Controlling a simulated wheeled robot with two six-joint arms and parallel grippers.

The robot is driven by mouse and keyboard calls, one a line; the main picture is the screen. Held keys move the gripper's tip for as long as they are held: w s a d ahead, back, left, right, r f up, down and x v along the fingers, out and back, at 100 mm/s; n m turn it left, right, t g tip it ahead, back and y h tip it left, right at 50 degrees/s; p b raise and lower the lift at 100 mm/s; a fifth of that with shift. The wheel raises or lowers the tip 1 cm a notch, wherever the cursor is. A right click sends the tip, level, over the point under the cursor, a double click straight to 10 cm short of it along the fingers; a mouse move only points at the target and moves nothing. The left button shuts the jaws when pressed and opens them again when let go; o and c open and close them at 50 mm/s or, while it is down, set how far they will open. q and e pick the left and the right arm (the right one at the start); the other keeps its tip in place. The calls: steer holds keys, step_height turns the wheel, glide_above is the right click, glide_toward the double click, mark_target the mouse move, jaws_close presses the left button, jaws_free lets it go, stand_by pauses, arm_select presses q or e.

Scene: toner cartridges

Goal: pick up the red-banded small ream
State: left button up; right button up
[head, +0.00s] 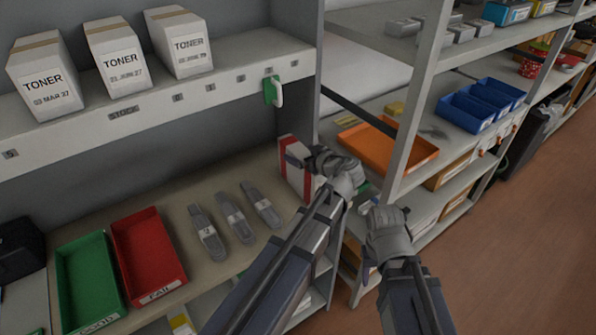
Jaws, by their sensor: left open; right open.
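The red-banded small ream (293,163) stands upright at the right end of the lower shelf, white with a red band, against the shelf's side upright. My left gripper (319,160) is at its right side and hides part of it. That gripper is open; whether it touches the ream I cannot tell. My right gripper (386,212) is open and empty, to the right of and lower than the left one, in front of the neighbouring shelf unit.
Several grey cartridges (235,222) lie left of the ream, then a red tray (150,255) and a green tray (88,280). Toner boxes (120,60) stand on the shelf above. A shelf upright (418,95) and an orange tray (385,147) are close on the right.

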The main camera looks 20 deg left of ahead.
arm_select(q)
steer(key=shift+c, duration=0.7)
steer(key=shift+a, duration=0.1)
steer(key=c, duration=0.3)
jaws_close()
